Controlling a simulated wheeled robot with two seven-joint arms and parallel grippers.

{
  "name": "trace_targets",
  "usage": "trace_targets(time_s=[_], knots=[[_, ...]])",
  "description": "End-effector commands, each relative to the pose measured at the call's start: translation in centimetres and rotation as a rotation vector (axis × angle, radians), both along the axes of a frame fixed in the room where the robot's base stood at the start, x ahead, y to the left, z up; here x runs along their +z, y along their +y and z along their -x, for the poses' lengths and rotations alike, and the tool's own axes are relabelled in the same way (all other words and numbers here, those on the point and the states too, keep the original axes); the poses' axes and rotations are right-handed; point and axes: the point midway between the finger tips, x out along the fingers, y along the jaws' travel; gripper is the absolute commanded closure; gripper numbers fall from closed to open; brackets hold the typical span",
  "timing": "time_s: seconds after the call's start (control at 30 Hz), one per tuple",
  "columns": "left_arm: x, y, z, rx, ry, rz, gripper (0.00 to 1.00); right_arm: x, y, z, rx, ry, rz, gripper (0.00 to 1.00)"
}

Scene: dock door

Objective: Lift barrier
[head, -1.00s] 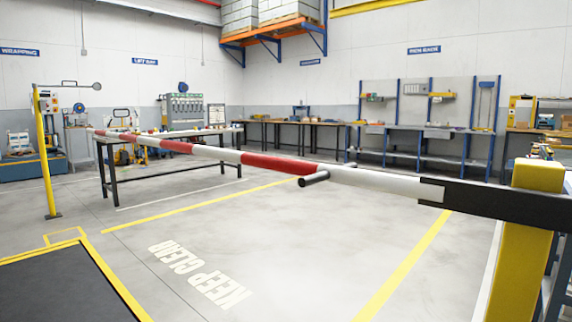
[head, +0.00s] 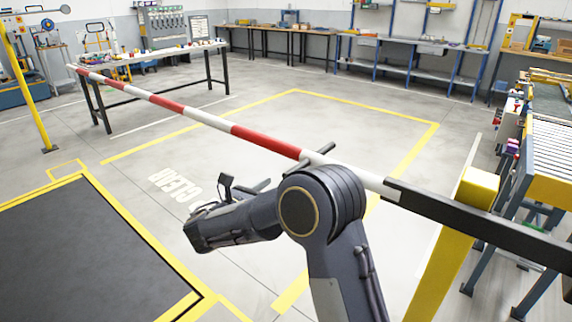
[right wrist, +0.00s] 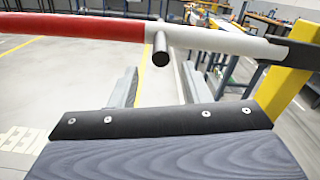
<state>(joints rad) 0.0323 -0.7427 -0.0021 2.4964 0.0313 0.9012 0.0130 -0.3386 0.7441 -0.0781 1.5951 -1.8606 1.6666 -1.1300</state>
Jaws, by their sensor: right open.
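The barrier is a long red and white striped pole (head: 262,139) lying about level across the head view. Its right end sits in a black arm (head: 470,222) on a yellow post (head: 446,240). A dark crossbar handle (head: 321,154) sticks out from the pole; its near end is partly hidden by my right arm. In the right wrist view the handle (right wrist: 160,46) points toward the camera, beyond and above the fingers. My right gripper (head: 258,187) is left of the handle in the head view. Its fingers (right wrist: 158,86) are apart and empty. My left gripper is not shown.
A slim yellow post (head: 27,95) stands at far left. A dark floor mat (head: 85,255) with yellow edging lies at lower left. A roller conveyor (head: 550,145) stands at right, and a worktable (head: 150,53) stands behind the pole. The marked floor beyond the barrier is clear.

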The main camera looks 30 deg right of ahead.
Motion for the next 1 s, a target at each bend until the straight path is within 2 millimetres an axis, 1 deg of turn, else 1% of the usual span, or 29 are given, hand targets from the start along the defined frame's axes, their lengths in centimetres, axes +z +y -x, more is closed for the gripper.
trace_targets(time_s=[0.2, 0.4, 0.53, 0.8, 0.83, 0.87, 1.0], knots=[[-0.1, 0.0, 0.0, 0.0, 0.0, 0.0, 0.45, -0.2, -3.3, -1.2, -0.006, 0.0, -0.004, 0.57], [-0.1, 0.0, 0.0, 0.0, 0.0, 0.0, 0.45, -0.1, -5.8, -2.3, -0.004, -0.001, -0.005, 0.57], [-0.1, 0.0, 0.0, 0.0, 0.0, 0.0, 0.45, -0.2, -6.7, -2.6, -0.003, 0.0, -0.005, 0.57], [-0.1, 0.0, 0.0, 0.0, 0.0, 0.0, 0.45, -0.1, -6.8, -2.7, -0.001, 0.0, -0.005, 0.57], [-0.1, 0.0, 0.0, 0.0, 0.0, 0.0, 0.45, -0.1, -6.8, -2.7, -0.001, 0.0, -0.005, 0.58], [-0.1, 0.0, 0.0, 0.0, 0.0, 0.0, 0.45, -0.1, -6.8, -2.7, -0.001, 0.0, -0.005, 0.62], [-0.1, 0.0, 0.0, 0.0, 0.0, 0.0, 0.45, -0.1, -6.8, -2.7, -0.001, 0.0, -0.005, 0.8]])
